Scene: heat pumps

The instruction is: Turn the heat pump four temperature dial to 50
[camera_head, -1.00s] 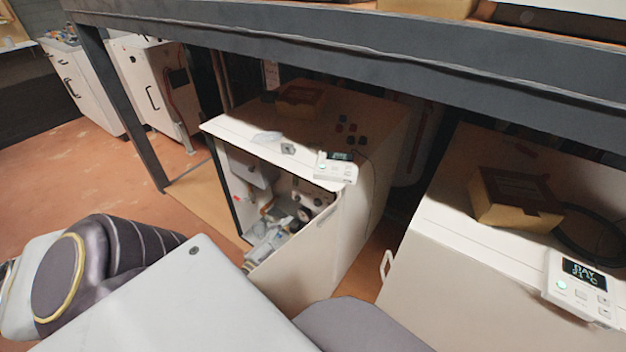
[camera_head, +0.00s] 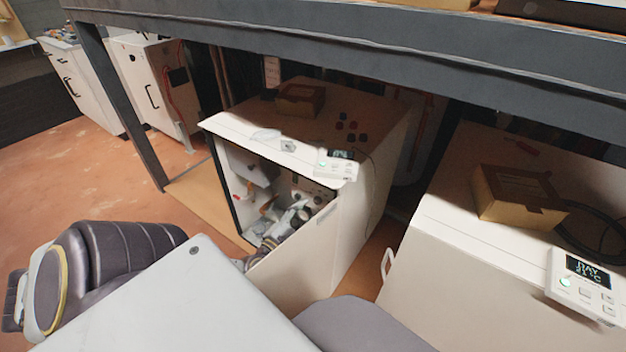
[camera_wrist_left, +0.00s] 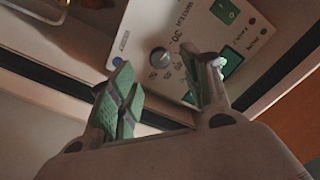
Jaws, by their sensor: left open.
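The open-front white heat pump (camera_head: 375,150) stands under the bench, and my left gripper (camera_head: 293,212) reaches inside it, partly hidden by the cabinet's front. In the left wrist view my left gripper (camera_wrist_left: 168,78) is open, its two green-padded fingers apart with nothing between them. A round grey dial (camera_wrist_left: 160,57) with printed marks sits on a light control panel (camera_wrist_left: 185,35), just beyond the fingertips and between them in the picture. I see no clear contact. The dial's exact setting is too small to read. My right gripper is not in view.
The panel also bears a green switch (camera_wrist_left: 224,10). A thermostat (camera_head: 336,165) lies on the cabinet's top front edge. Another white unit (camera_head: 450,240) stands at right with a cardboard box (camera_head: 515,197) on it. The dark bench beam (camera_head: 330,50) runs above.

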